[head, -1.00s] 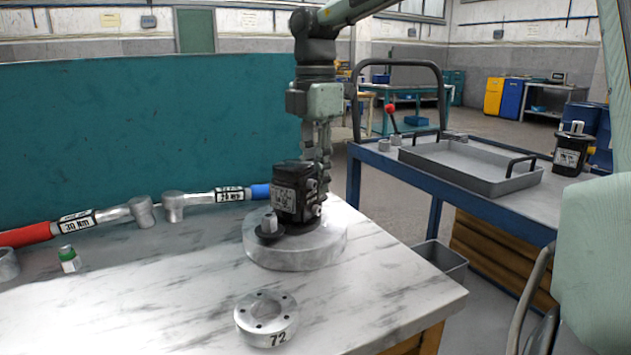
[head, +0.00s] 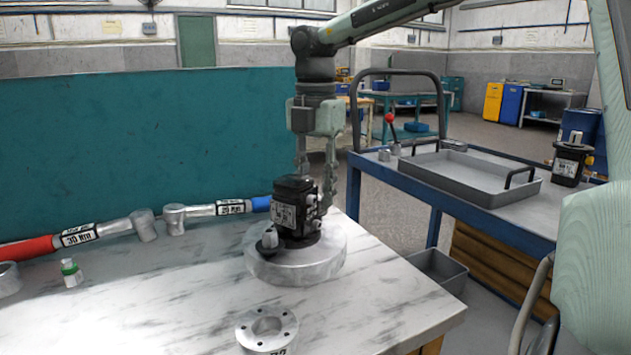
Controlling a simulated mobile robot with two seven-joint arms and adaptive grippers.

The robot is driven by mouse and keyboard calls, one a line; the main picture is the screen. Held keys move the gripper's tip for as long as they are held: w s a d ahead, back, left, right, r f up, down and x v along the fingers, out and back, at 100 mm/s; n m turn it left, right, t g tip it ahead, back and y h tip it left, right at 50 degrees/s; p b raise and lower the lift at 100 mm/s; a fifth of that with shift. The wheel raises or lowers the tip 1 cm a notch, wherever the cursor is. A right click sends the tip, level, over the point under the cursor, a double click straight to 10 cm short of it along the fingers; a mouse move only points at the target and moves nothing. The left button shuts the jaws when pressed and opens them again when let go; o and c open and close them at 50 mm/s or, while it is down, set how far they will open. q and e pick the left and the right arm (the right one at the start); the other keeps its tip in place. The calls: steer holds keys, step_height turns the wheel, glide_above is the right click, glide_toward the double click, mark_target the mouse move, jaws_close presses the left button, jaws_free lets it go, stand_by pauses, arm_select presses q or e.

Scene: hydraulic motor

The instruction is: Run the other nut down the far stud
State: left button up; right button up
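The black hydraulic motor (head: 292,208) stands upright on the round grey base (head: 290,265) on the marble-topped bench. A short grey cylindrical part (head: 270,238) stands at its near-left flange. My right gripper (head: 316,186) points down just behind and above the motor, its two fingers apart. No nut shows between the fingers, but their lower ends are partly hidden by the motor. The far stud and any nut on it are hidden behind the motor. My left gripper is out of view.
A silver holed ring (head: 266,328) lies at the front. A blue cart (head: 465,215) with a grey tray (head: 470,175) stands right.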

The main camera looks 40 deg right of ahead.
steer(key=n+p, duration=0.1)
steer(key=n, duration=0.2)
steer(key=shift+r+n, duration=0.1)
steer(key=shift+n, duration=0.8)
steer(key=shift+c, duration=0.4)
